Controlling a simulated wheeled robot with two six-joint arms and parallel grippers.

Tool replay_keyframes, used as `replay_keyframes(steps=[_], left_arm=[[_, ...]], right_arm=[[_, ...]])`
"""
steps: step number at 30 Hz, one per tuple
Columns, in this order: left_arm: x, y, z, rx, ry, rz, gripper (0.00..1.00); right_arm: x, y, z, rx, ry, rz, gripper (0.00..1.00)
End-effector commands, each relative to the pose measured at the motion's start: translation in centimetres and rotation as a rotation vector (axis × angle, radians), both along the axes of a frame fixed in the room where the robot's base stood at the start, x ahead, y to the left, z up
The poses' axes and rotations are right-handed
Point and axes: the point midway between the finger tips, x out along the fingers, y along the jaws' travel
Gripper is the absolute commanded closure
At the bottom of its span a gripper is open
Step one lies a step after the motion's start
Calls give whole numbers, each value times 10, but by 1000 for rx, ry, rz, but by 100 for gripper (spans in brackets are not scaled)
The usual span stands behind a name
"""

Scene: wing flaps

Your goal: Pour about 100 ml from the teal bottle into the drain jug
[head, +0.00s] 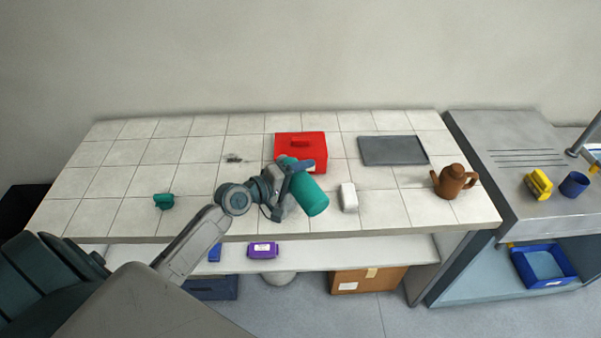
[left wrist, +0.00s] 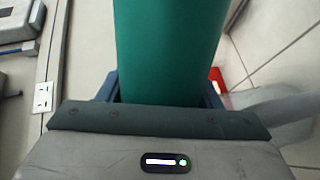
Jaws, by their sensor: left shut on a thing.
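The teal bottle (head: 309,196) is tilted in the head view, one end up and left and its wide end down and right. My left gripper (head: 291,177) is shut around it and holds it above the tiled worktop. In the left wrist view the teal bottle (left wrist: 168,45) fills the middle, between the jaws; its ends are out of frame. A pale grey thing (head: 289,206) stands just under and behind my gripper, mostly hidden; I cannot tell whether it is the drain jug. A brown spouted pot (head: 453,183) stands upright at the worktop's right. No liquid flow shows.
A red box (head: 300,147) is behind the bottle, a white block (head: 349,197) right of it. A dark tray (head: 393,150) lies back right; a small green thing (head: 163,201) left. A purple item (head: 263,250) is on the lower shelf. The worktop's left is mostly clear.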

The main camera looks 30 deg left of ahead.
Motion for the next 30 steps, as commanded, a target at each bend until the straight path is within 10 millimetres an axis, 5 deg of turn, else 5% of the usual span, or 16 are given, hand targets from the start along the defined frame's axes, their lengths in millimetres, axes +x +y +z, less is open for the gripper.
replay_keyframes(steps=[30], left_arm=[[0,-1,1,-156,81,-1,69]], right_arm=[[0,3,11,3,0,-1,16]])
